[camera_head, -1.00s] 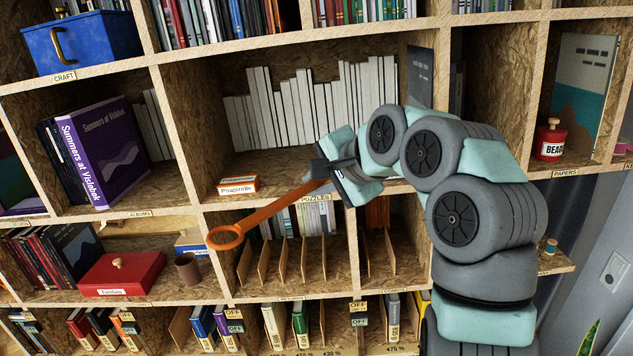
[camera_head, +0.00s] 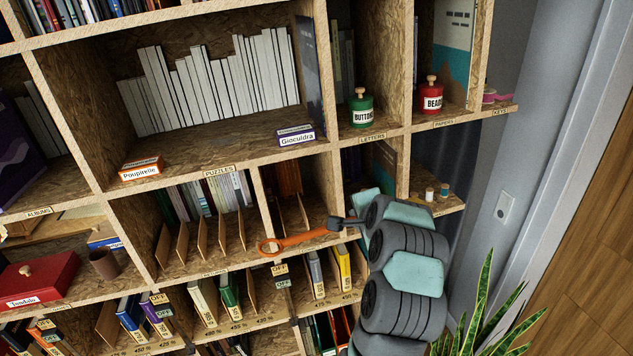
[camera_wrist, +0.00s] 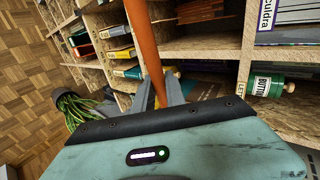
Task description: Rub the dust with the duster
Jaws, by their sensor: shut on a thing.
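My gripper (camera_head: 343,223) is shut on an orange ring-ended tool (camera_head: 310,237). The tool points left, nearly level, with its ring in front of the lower middle shelves. In the wrist view, its orange shaft (camera_wrist: 145,45) runs up from between the gripper's fingers (camera_wrist: 160,92). I cannot tell whether this tool is the duster; no feathers or cloth show on it. I cannot make out any dust on the shelves.
The Puzzles shelf (camera_head: 190,160) holds white books, an orange box (camera_head: 141,168) and a Gioculdra box (camera_head: 296,136). Green (camera_head: 361,108) and red (camera_head: 431,97) jars stand to the right. Upright dividers fill the compartment below. A plant (camera_head: 480,310) stands at lower right.

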